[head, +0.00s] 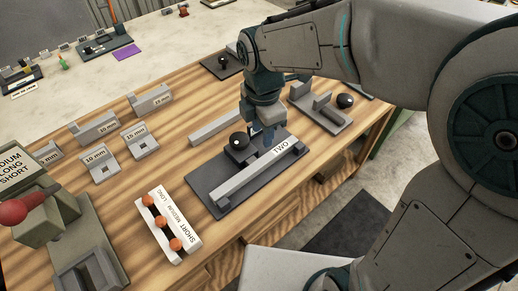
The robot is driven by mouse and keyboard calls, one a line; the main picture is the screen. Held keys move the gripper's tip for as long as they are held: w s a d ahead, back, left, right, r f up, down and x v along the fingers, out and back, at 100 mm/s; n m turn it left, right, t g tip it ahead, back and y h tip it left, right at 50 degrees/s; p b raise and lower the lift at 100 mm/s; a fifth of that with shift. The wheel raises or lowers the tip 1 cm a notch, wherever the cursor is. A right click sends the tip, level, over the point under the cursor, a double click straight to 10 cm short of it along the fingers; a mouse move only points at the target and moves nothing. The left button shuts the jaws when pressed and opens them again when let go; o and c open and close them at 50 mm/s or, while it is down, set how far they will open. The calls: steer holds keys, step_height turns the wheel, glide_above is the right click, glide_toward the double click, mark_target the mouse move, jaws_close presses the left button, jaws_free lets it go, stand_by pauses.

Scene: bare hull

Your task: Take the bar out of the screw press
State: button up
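A dark base plate (203,184) lies on the wooden bench in the middle of the head view. A black round knob on a dark block (238,141) stands on it. A long grey bar-like piece (243,178) runs along its front side, beside a label reading "TWO". I cannot tell for sure which fixture is the screw press, or whether this piece is the loose bar. My gripper (268,137) points down over the plate, just right of the knob. Its fingers are small and partly hidden, so I cannot tell whether they are open or touch anything.
A grey fixture with a black ball (345,101) stands close on the right. Another grey bar (216,127) lies behind the plate. Labelled blocks (96,128) stand left. A white stand with orange knobs (168,224) and a red-knobbed lever device (50,215) are front left.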

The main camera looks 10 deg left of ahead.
steer(key=a+n, duration=0.2)
glide_above(257, 165)
steer(key=a, duration=0.1)
steer(key=shift+n, duration=0.3)
steer(key=f, duration=0.8)
steer(key=shift+s+f, duration=0.3)
steer(key=shift+f, duration=0.1)
steer(key=f, duration=0.3)
steer(key=d+f, duration=0.1)
steer(key=shift+w+f+p, duration=0.35)
steer(key=shift+p, duration=0.05)
steer(key=shift+f, duration=0.3)
steer(key=shift+c, duration=0.3)
jaws_close()
